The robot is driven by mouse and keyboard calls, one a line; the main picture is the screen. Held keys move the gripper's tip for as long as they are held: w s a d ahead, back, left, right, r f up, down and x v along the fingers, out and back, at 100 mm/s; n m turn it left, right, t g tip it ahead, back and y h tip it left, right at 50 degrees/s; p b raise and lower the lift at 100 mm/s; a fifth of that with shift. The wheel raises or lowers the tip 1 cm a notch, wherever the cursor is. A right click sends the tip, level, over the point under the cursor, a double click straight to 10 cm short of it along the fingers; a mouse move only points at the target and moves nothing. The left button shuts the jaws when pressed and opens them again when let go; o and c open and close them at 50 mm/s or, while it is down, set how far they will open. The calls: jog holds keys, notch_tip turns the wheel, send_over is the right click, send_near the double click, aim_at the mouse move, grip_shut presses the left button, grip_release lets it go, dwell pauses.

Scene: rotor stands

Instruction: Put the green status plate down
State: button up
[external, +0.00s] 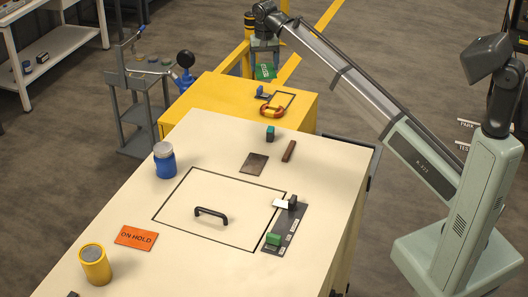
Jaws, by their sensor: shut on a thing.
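The green status plate (265,72) has pale lettering that is too small to read surely. It hangs tilted under my gripper (264,63), near the far edge of the yellow cabinet (215,100). My gripper is shut on the plate. The fingers are small in this view, and the plate's height over the cabinet or floor cannot be told. An orange plate (136,237) reading "ON HOLD" lies on the cream cabinet top (180,260), left of the framed panel.
The framed panel has a black handle (211,212). A blue jar (164,160), a yellow can (94,264) and a dark strip with switches (285,230) surround it. An orange-red handle (272,111) stands on the yellow cabinet. The cream top's near middle is clear.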

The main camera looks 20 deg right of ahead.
jog(key=s+a+n, duration=0.2)
jog(key=s+a, duration=0.1)
jog(key=a, duration=0.8)
jog(key=s+a+n, duration=0.1)
jog(key=s+a, duration=0.2)
jog(key=a, duration=0.9)
send_over(211, 132)
notch_tip(211, 132, down, 4)
jog(key=f, duration=0.1)
jog(key=shift+f, duration=5.2)
jog(key=shift+f, duration=0.15)
jog(key=o, duration=1.1)
notch_tip(211, 132, up, 12)
jog(key=shift+r, duration=0.2)
